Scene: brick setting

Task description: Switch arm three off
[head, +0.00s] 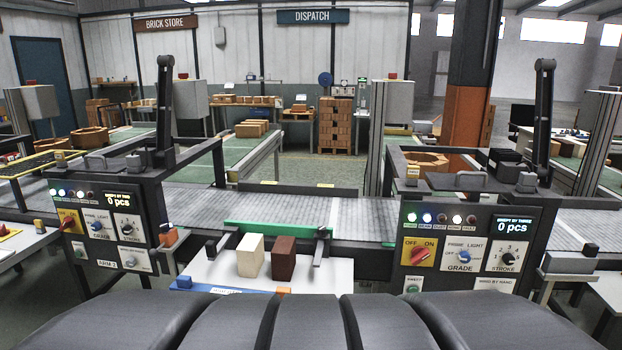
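Two black control panels face me, and neither shows a readable "three". The right panel (466,243) has a yellow plate with a red OFF/ON switch (420,254); its handle looks slanted towards the ON side. Its green, blue and white lamps are lit and its display (511,225) reads 0 pcs. Its grade and stroke knobs sit right of the switch. The left panel (107,225) has a similar switch (69,221), lit lamps and a small plate that seems to read ARM-2. A black arm stands upright behind each panel. My gripper is not in view.
A grey conveyor (284,208) runs between the panels. A white table (218,272) before it holds a cream block (251,255) and a dark brown block (282,258). An orange-and-grey pillar (467,110) stands behind the right panel. Brick stacks (335,126) are at the back.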

